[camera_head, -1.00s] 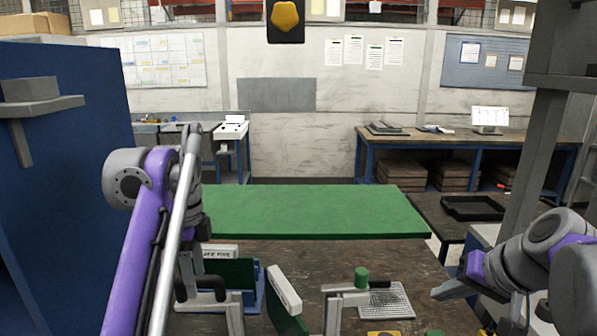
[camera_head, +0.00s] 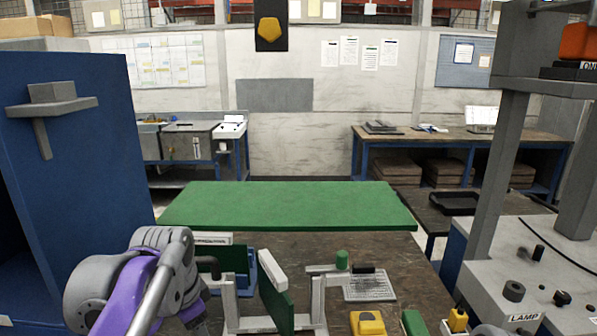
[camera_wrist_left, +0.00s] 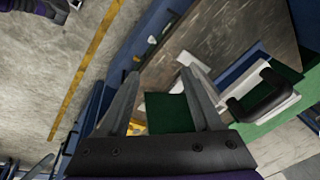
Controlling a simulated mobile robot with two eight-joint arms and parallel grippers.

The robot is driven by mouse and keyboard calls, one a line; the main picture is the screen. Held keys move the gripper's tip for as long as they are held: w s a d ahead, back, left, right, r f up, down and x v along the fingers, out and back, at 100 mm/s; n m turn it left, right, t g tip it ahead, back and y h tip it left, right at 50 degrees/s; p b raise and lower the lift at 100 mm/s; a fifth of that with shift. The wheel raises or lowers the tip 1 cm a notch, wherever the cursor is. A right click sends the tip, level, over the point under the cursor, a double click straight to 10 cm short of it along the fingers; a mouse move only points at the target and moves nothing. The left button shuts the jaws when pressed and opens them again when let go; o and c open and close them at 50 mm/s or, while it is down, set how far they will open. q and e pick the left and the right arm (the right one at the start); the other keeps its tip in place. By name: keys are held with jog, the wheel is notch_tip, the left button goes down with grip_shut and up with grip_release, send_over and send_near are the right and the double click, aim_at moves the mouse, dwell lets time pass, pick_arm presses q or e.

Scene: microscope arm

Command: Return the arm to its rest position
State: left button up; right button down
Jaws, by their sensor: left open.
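My left arm (camera_head: 130,290) comes in low at the left in the head view. Its gripper is not clear there. In the left wrist view my left gripper (camera_wrist_left: 160,74) is open and empty, pointing toward the brown bench, with white and green parts beyond its fingers. A black looped handle (camera_wrist_left: 262,95) on a white piece lies right of the fingers, apart from them. A dark handle (camera_head: 208,264) also shows beside my left arm in the head view. I cannot tell which part is the arm of the task. My right gripper is not in view.
A white frame with a green panel (camera_head: 276,304) stands on the brown bench (camera_head: 330,255). A yellow block (camera_head: 368,323) and a grey mesh plate (camera_head: 370,286) lie right of it. A blue cabinet (camera_head: 70,150) is at left, a grey panel marked LAMP (camera_head: 525,275) at right.

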pick_arm(q)
jog(key=s+d+f+n+t+p, duration=0.1)
jog(key=s+f+n+t, duration=0.1)
jog(key=s+f+n, duration=0.7)
jog(key=s+f, duration=0.8)
jog(key=f, duration=0.2)
jog(key=shift+f+t, duration=0.2)
jog(key=shift+t, duration=0.2)
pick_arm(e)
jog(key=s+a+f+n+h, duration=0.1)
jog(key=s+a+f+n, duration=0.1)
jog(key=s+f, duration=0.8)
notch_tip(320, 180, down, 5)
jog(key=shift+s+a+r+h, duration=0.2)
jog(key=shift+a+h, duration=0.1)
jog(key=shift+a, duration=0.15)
